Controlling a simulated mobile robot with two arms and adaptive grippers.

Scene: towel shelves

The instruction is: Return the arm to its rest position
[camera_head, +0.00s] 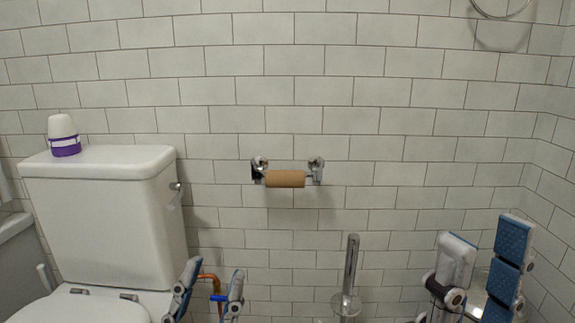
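My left gripper (210,286) is at the bottom, just right of the toilet. Its two fingers are apart with nothing between them that I can see it gripping. My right gripper (480,262) is at the lower right, near the right wall. Its white-backed finger and its blue-padded finger stand apart, and I see nothing held. Most of both arms is out of view below the frame.
A white toilet (100,215) stands at the left with a white and purple container (63,135) on its tank. An empty cardboard roll (286,179) hangs on a chrome wall holder. A metal upright stand (350,275) is between the grippers. The tiled wall lies behind.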

